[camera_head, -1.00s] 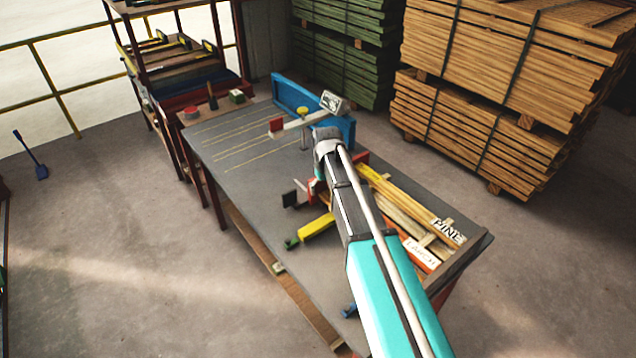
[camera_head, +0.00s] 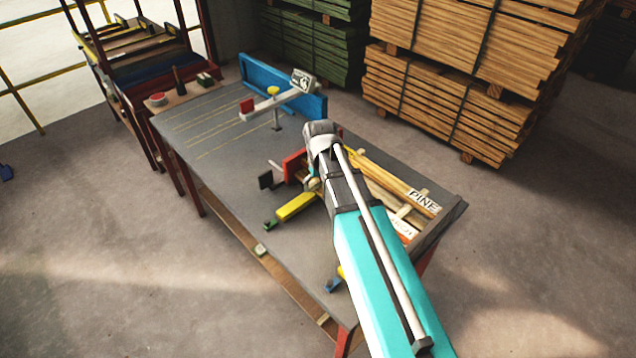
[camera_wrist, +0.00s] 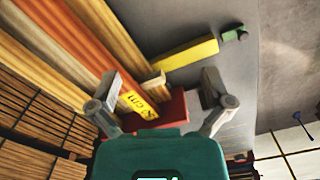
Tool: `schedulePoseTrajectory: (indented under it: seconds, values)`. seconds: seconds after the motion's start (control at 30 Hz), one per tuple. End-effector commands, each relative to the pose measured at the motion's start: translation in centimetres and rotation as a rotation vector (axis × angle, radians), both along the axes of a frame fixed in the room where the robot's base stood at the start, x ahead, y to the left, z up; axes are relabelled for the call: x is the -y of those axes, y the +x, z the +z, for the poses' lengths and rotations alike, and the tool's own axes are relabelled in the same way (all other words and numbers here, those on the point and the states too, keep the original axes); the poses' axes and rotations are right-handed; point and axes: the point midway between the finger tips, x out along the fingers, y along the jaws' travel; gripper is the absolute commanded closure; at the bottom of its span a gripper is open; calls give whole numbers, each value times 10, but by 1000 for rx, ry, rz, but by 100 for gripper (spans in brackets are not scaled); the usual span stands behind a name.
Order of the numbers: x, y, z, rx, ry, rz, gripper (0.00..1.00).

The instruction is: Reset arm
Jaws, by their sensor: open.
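My gripper shows in the wrist view (camera_wrist: 165,88), its two grey fingers spread wide and nothing held between them. Below it are a red block (camera_wrist: 172,108), the labelled end of an orange board (camera_wrist: 138,103) and a yellow bar (camera_wrist: 185,53). I cannot tell how far apart they are from the fingers. In the head view my teal arm reaches from the bottom right over the grey workbench (camera_head: 225,130), and the fingers are not clearly visible there. The yellow bar (camera_head: 296,206) lies left of the arm.
Boards with a PINE sign (camera_head: 425,200) lie along the bench's right side. A blue fence (camera_head: 312,104) and a grey-and-red bar (camera_head: 262,106) stand at the far end. Lumber stacks (camera_head: 455,105) stand behind right, a red shelf (camera_head: 150,65) far left.

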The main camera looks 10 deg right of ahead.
Motion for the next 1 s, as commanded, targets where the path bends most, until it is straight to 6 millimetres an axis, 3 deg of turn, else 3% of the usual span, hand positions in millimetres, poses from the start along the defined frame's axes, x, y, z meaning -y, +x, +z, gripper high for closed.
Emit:
schedulePoseTrajectory:
  seconds: [0.37, 0.8, 1.0]
  values:
    - [4, -10, 0, 0, 0, -10, 0]
    - [45, -111, 0, 0, 0, -139, 0]
    - [51, -125, 0, 0, 0, -165, 0]
